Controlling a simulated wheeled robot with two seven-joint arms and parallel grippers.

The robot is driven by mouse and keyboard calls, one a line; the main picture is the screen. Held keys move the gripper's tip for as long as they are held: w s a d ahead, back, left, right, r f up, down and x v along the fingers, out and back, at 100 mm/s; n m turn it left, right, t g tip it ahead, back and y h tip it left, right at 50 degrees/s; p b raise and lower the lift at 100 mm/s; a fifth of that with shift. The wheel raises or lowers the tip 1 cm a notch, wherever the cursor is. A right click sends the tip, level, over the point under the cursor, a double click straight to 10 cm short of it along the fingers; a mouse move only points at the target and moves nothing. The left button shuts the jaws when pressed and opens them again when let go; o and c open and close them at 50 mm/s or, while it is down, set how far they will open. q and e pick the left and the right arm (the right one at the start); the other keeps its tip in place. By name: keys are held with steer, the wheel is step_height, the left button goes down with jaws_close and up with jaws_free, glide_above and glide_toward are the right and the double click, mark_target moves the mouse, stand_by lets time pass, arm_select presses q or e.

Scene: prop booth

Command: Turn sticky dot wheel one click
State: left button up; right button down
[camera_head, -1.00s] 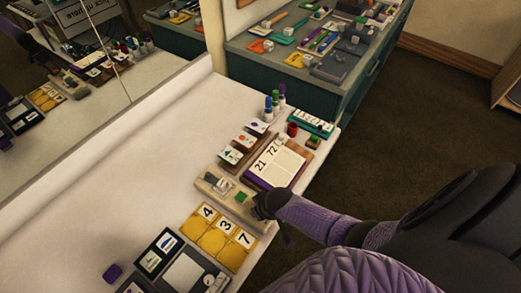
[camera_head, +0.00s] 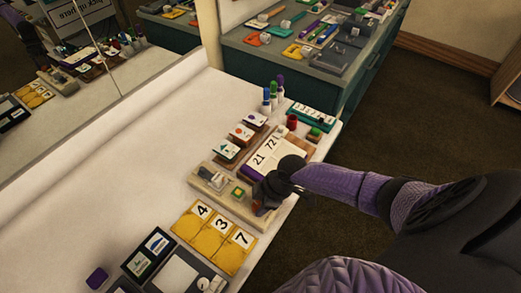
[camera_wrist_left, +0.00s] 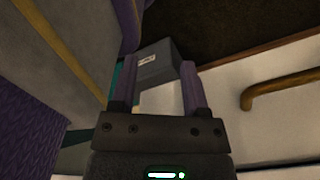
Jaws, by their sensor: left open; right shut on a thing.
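A beige board (camera_head: 228,205) lies near the table's right edge. It carries a small grey-and-white fitting (camera_head: 212,179) at its left and a green-and-yellow square (camera_head: 238,193) near its middle. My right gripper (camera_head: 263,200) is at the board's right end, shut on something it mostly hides. I take this to be the sticky dot wheel; a bit of orange shows by the fingers. My left gripper (camera_wrist_left: 159,88) shows only in the left wrist view, open and empty, away from the board.
A number pad (camera_head: 265,161) and picture cards lie behind the board. Upright markers (camera_head: 273,93) stand farther back. A yellow number tray (camera_head: 215,238) lies in front. The table's left side is clear. A mirror stands behind the table.

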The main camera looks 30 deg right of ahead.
steer(key=shift+f+n+g+b, duration=0.15)
steer(key=shift+n+g+b, duration=0.15)
steer(key=shift+n+b, duration=0.35)
steer(key=shift+n, duration=0.35)
steer(key=shift+c, duration=1.6)
jaws_free()
steer(key=shift+o, duration=0.5)
steer(key=p+v, duration=0.3)
steer(key=v, duration=0.7)
steer(key=shift+w+d, duration=0.15)
steer(key=shift+d, duration=0.05)
